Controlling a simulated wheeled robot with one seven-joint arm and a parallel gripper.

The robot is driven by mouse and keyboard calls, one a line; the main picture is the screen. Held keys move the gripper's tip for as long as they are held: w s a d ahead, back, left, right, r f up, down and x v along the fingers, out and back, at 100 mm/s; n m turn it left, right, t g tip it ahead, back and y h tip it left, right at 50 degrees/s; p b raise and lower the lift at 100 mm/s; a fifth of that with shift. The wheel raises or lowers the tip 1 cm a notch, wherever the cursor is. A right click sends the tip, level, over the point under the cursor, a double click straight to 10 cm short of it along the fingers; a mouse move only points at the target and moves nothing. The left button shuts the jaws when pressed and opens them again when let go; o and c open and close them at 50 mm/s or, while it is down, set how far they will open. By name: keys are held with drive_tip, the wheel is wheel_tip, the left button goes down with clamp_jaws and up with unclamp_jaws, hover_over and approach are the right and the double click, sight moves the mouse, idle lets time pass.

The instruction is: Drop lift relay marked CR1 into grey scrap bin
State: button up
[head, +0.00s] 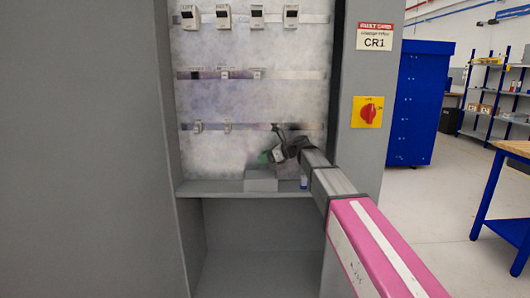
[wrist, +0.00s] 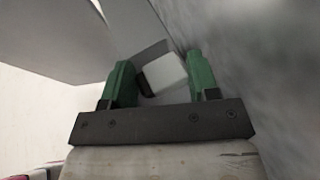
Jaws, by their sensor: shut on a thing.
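My gripper (head: 272,155) is inside the open grey cabinet, in front of the lower part of its back panel. In the wrist view its two green fingers (wrist: 160,84) are shut on a small pale block with a dark side, the relay (wrist: 166,72). The relay is tilted between the fingers, and no marking on it can be read. In the head view it is small and partly hidden by the gripper. A grey box (head: 260,184), seemingly the grey scrap bin, stands on the cabinet ledge just below my gripper. Its inside cannot be seen.
Relays sit on the top rail (head: 238,20), with smaller parts on the middle rail (head: 240,74) and lower rail (head: 212,127). A small blue and white item (head: 304,182) stands right of the box. The right cabinet post carries a CR1 fault card (head: 375,37) and red switch (head: 368,112).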

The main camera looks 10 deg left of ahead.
drive_tip(key=shift+f, duration=0.35)
drive_tip(key=o, duration=1.1)
drive_tip(key=v, duration=0.7)
drive_tip(key=shift+s+d+r, duration=0.1)
drive_tip(key=shift+d, duration=0.15)
